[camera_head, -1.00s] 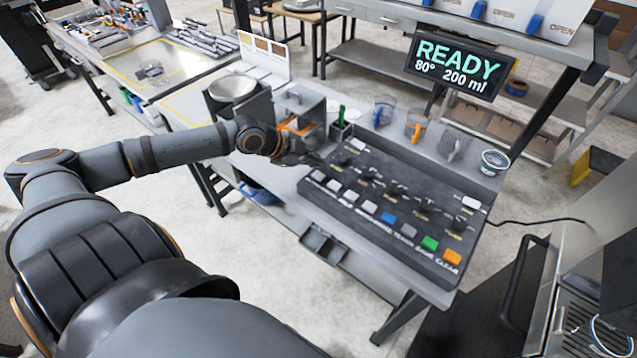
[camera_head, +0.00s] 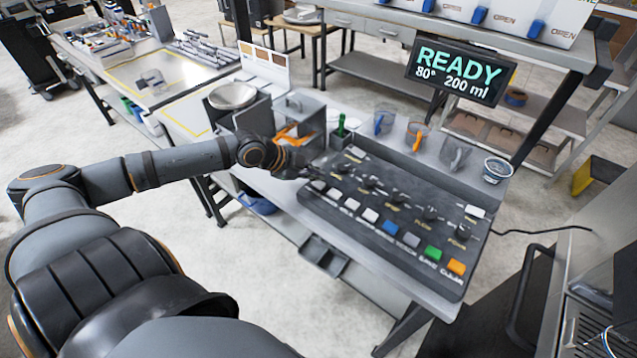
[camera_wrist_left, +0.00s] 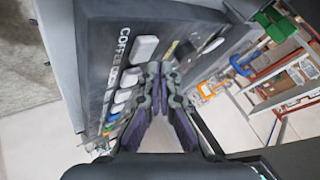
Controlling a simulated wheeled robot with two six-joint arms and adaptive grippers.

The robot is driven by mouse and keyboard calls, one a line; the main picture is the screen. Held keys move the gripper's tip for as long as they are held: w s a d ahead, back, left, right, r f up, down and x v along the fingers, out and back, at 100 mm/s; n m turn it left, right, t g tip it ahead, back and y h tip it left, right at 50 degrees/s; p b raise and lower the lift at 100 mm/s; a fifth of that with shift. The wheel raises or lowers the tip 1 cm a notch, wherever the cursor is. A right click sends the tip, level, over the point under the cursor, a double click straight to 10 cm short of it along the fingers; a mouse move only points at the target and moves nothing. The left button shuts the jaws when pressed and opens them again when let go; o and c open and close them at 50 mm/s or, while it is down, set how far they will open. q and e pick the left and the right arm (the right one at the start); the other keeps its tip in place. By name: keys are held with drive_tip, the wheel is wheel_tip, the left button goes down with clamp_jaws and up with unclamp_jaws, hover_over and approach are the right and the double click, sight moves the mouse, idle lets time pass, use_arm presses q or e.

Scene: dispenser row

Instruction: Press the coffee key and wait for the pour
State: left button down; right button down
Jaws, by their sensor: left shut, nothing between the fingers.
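The dark control panel (camera_head: 378,212) lies on the bench with a front row of keys. The coffee key (camera_wrist_left: 143,48) is white, beside the COFFEE lettering in the left wrist view. In the head view it seems to be the white key (camera_head: 318,186) at the row's left end. My left gripper (camera_head: 308,173) is shut and empty, just above the panel's left end. In the left wrist view its fingertips (camera_wrist_left: 160,68) meet close beside the coffee key; I cannot tell whether they touch it. The display (camera_head: 458,72) reads READY, 80°, 200 ml. My right gripper is not in view.
A metal box (camera_head: 300,112) and a round steel bowl (camera_head: 232,96) stand behind my left wrist. A green-handled item (camera_head: 341,125), clear jugs (camera_head: 417,134) and a lidded tub (camera_head: 496,169) line the panel's back. A black cable leaves its right side.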

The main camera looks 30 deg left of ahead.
sight(315, 184)
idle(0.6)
use_arm(q)
drive_tip(key=shift+f+b, duration=0.35)
drive_tip(key=shift+f, duration=0.1)
drive_tip(key=shift+f+b, duration=0.45)
idle(0.5)
drive_tip(key=shift+r, duration=0.1)
drive_tip(key=shift+r+p, duration=0.8)
drive_tip(key=shift+p, duration=0.15)
wheel_tip(315, 184, up, 5)
drive_tip(key=p, duration=0.5)
drive_tip(key=shift+r, duration=0.1)
